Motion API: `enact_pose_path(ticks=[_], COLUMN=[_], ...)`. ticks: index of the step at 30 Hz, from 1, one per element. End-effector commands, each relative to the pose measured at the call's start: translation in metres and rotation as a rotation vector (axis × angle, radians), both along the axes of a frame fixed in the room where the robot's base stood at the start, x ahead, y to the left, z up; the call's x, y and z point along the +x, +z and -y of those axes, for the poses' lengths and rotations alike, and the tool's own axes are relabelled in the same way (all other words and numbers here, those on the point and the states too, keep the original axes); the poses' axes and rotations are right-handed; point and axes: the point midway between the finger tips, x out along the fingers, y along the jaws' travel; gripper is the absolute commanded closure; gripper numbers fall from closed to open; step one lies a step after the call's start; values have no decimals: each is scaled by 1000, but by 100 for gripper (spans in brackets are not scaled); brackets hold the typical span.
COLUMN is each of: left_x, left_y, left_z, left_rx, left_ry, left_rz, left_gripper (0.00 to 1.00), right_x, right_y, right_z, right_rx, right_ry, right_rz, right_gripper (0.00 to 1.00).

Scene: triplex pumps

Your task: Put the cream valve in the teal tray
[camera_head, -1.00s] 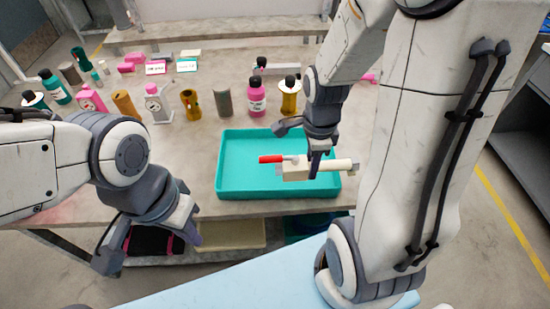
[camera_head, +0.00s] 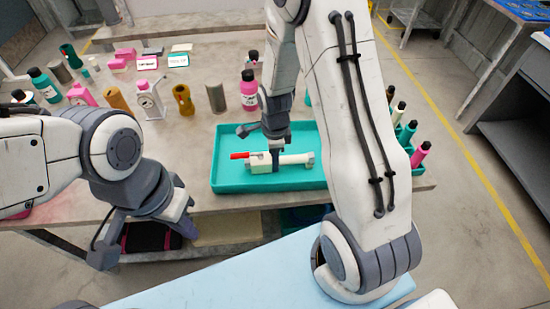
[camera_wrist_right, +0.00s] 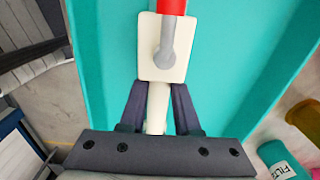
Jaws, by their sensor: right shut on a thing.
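The cream valve (camera_head: 293,160) has a red lever handle and lies over the floor of the teal tray (camera_head: 228,179) in the head view. My right gripper (camera_head: 275,163) reaches down into the tray and is shut on the valve's pipe. In the right wrist view the valve body (camera_wrist_right: 160,62) sits just beyond the fingers, which close on the pipe. I cannot tell whether the valve touches the tray floor. My left gripper (camera_head: 146,236) hangs empty in front of the table's near edge, left of the tray; its fingers appear spread.
More bottles (camera_head: 421,154) stand right of my right arm. Bare tabletop (camera_head: 190,150) lies left of the tray.

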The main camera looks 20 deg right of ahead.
Motion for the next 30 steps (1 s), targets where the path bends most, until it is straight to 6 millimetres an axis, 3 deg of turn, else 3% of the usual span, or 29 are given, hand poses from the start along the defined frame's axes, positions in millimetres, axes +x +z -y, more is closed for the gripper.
enact_pose_path(ticks=[10, 11, 12, 13, 23, 26, 30], left_x=[0, 0, 0, 0, 0, 0, 0], left_y=[-3, -2, -2, -2, 0, 0, 0], left_z=[0, 0, 0, 0, 0, 0, 0], left_rx=[0, 0, 0, 0, 0, 0, 0], left_ry=[0, 0, 0, 0, 0, 0, 0], left_rz=[0, 0, 0, 0, 0, 0, 0], left_gripper=[100, 100, 100, 100, 100, 100, 100], right_x=[0, 0, 0, 0, 0, 1, 2], right_y=[-4, -3, -3, -3, 0, 9, 34], right_z=[0, 0, 0, 0, 0, 0, 0], right_rx=[0, 0, 0, 0, 0, 0, 0], right_ry=[0, 0, 0, 0, 0, 0, 0], right_rz=[1, 1, 0, 0, 1, 3, 7], right_gripper=[100, 58, 42, 39, 39, 39, 39])
